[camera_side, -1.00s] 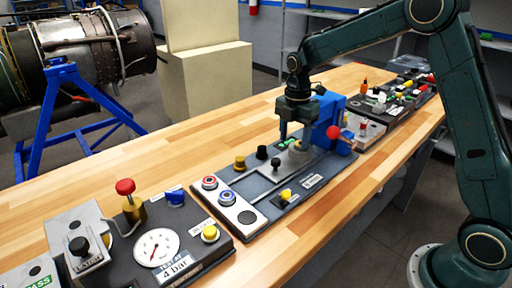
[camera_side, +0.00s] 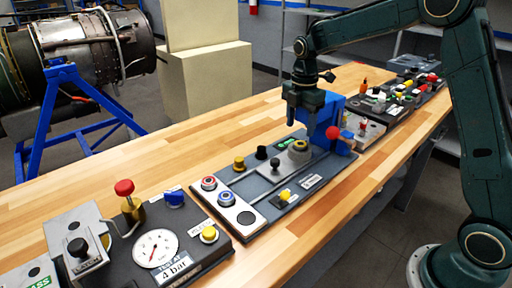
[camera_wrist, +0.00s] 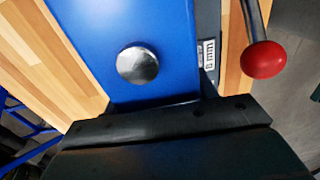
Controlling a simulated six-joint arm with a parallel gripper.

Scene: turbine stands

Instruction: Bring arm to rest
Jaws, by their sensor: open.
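My gripper (camera_side: 305,124) hangs above the middle stand in the side view, beside the blue block (camera_side: 332,112) and over the round grey part (camera_side: 299,152). Its jaws are open and I see nothing between them. In the wrist view, the dark gripper body fills the bottom edge and the fingertips cannot be made out. The wrist view also shows the blue block (camera_wrist: 105,25) with a shiny round metal knob and a lever with a red ball (camera_wrist: 264,60).
The wooden bench (camera_side: 130,208) holds a stand with a pressure gauge (camera_side: 156,249) at the front left. A stand with several small coloured parts (camera_side: 395,97) is at the back right. A turbine engine (camera_side: 95,48) on a blue frame stands behind the bench. Air above the bench's left side is clear.

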